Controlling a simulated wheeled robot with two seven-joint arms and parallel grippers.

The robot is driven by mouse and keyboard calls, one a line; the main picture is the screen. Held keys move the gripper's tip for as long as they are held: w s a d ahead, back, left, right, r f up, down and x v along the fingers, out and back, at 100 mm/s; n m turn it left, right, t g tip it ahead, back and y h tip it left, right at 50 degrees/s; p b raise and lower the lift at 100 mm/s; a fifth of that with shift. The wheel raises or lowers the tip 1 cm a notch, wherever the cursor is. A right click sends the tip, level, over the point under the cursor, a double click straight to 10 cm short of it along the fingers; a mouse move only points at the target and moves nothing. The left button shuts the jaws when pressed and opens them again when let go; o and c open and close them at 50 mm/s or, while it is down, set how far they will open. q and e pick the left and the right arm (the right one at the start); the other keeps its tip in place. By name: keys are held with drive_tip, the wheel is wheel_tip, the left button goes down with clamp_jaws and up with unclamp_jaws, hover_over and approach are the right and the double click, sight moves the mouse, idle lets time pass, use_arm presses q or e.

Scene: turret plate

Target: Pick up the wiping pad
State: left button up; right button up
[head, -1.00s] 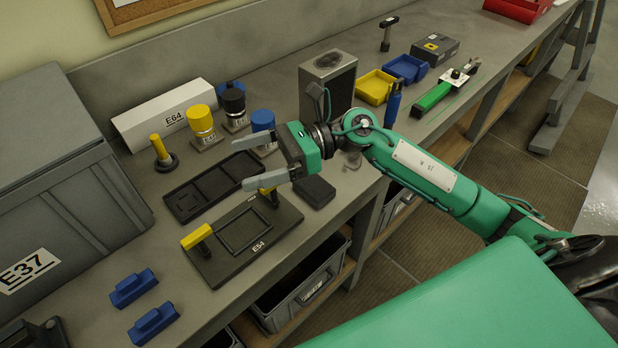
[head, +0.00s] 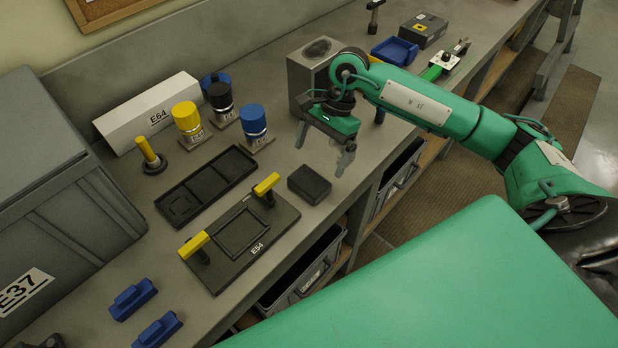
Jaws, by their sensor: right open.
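A small dark block with rounded edges, which looks like the wiping pad (head: 309,184), lies flat on the grey bench near its front edge, just right of the plate marked E54 (head: 225,266). My right gripper (head: 323,151) is open and empty, fingers pointing down. In the picture it is just above and slightly right of the pad, apart from it. The whole pad shows. My left gripper is not in view.
A black tray (head: 182,209) lies behind the plate. A grey block (head: 303,77) stands behind the gripper. Capped yellow, black and blue pieces stand at the back. A large grey E37 crate (head: 62,208) fills the left.

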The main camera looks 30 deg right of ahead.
sight(310, 179)
drive_tip(key=shift+x, duration=1.25)
drive_tip(key=shift+a+f+p, duration=0.1)
drive_tip(key=shift+f+p, duration=0.1)
drive_tip(key=shift+p, duration=0.35)
drive_tip(key=p+x, duration=0.2)
drive_tip(key=x, duration=0.2)
drive_tip(key=shift+w, duration=0.15)
drive_tip(key=shift+a+f, duration=0.1)
drive_tip(key=shift+f, duration=0.25)
drive_tip(key=c, duration=0.8)
